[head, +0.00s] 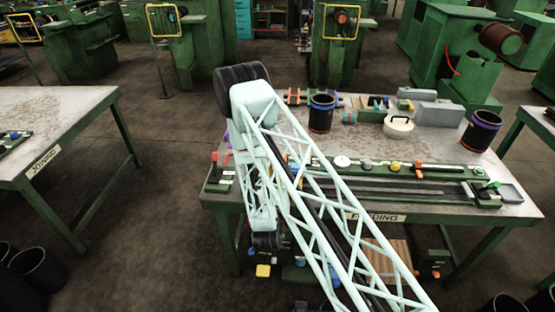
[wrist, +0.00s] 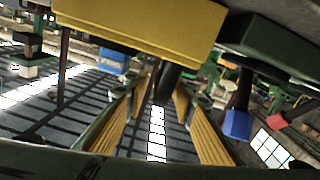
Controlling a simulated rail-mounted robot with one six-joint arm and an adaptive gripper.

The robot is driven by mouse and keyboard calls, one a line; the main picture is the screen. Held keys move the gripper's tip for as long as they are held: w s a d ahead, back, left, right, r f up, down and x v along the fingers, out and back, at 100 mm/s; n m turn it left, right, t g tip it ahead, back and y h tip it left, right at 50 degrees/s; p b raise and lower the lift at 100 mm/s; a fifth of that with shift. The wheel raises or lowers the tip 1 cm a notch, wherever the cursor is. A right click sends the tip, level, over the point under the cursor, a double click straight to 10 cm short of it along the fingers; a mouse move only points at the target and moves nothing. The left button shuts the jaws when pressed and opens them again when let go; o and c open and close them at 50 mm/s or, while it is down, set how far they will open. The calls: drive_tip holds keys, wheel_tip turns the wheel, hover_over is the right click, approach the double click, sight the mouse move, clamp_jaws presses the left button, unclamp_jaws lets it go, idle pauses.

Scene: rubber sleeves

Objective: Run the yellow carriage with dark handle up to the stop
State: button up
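The yellow carriage (wrist: 150,25) fills the upper middle of the wrist view, close to the camera. Its dark handle (wrist: 168,84) points down from it. My gripper (wrist: 164,92) is open, its two ribbed yellow-padded fingers apart, with the handle between or just beyond the tips. I cannot tell whether either finger touches it. In the head view my arm hides the gripper. A small yellow block (head: 263,270) shows below the table's front edge; I cannot tell whether it is the same carriage. The stop cannot be made out.
In the wrist view a blue block (wrist: 115,62) lies left, and a blue knob (wrist: 237,124) and red knob (wrist: 279,121) right. In the head view the feeding table (head: 230,196) carries a long green rail fixture (head: 440,172), dark cylinders and a white pot (head: 398,127).

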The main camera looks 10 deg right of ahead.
drive_tip(key=shift+x, duration=2.65)
drive_tip(key=shift+c, duration=0.2)
drive_tip(key=shift+d, duration=0.1)
clamp_jaws()
